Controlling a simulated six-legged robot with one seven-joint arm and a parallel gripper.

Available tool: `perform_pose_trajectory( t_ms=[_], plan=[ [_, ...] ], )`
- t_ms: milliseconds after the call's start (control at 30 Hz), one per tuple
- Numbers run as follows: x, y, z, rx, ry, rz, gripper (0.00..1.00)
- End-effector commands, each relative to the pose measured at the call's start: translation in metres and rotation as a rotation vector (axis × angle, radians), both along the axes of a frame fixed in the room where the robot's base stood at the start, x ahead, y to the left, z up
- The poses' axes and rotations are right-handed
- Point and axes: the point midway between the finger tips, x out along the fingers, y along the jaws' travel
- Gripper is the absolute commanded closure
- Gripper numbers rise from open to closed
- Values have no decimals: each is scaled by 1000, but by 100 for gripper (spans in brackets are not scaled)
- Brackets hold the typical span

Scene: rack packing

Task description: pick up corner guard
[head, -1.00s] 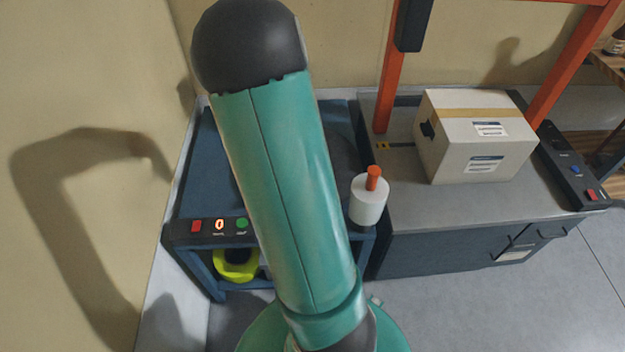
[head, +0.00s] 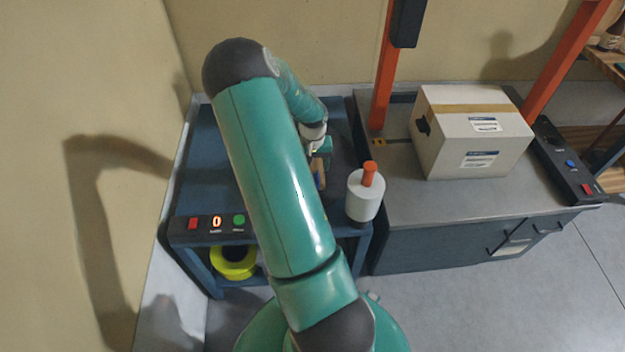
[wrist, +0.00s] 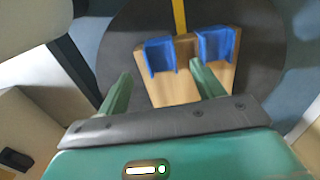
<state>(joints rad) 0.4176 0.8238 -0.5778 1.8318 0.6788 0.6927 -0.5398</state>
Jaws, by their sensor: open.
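In the wrist view, a tan piece (wrist: 186,84) lies on a dark round plate, with two blue angled pieces at its far end, one left (wrist: 160,55) and one right (wrist: 215,46). I take this group to be the corner guard; I cannot tell whether it is one part. My gripper (wrist: 160,88) is open, its two green fingers apart over the near part of the tan piece, with nothing seen gripped. In the head view, my gripper (head: 316,145) is above the blue bench, and the tan piece (head: 318,166) is partly hidden by my arm.
A white cylinder with an orange top (head: 365,195) stands at the bench's right front edge. A taped carton (head: 470,130) sits on the grey table to the right, between orange posts. A button panel (head: 217,223) lines the bench front; a yellow roll (head: 235,262) is below.

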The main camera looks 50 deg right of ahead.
Motion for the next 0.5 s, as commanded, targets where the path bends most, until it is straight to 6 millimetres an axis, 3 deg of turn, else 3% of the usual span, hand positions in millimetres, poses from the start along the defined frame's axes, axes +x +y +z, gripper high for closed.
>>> perform_pose_trajectory(
  t_ms=[300, 500],
  plan=[
    [1, -1, -44, 1, 2, 0, 33],
    [2, -1, -48, 0, 0, 1, 33]
  ],
)
